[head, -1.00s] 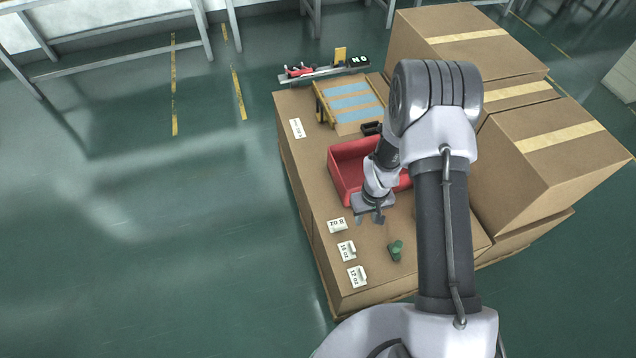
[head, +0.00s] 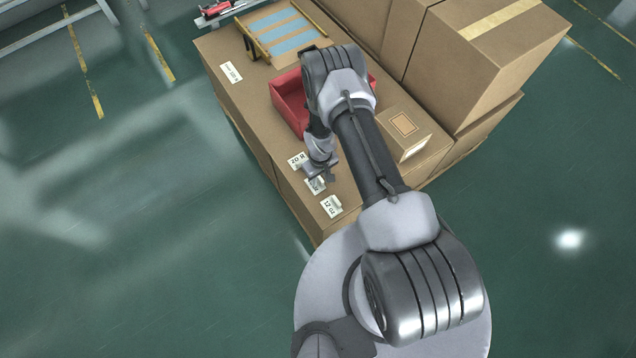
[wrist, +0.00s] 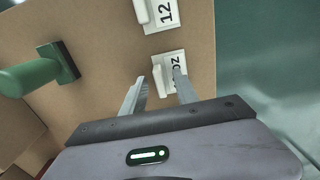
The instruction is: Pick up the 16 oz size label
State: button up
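The 16 oz size label (head: 315,187) is a small white card with black print on the cardboard top, between the other two labels. In the head view my gripper (head: 318,177) partly covers it. In the wrist view the label (wrist: 170,68) lies just ahead of and between the spread fingertips of my gripper (wrist: 158,78), and its print is partly hidden by a finger. My gripper is open and empty. I cannot tell whether a finger touches the label.
The 20 oz label (head: 297,161) and 12 oz label (head: 332,206) lie on either side. A green-handled tool (wrist: 35,75) stands to the left in the wrist view. A red bin (head: 290,98) and stacked boxes (head: 490,70) are beyond. The cardboard edge is close by.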

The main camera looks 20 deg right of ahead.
jog(key=shift+f, duration=0.25)
grip_shut()
jog(key=shift+r, duration=0.1)
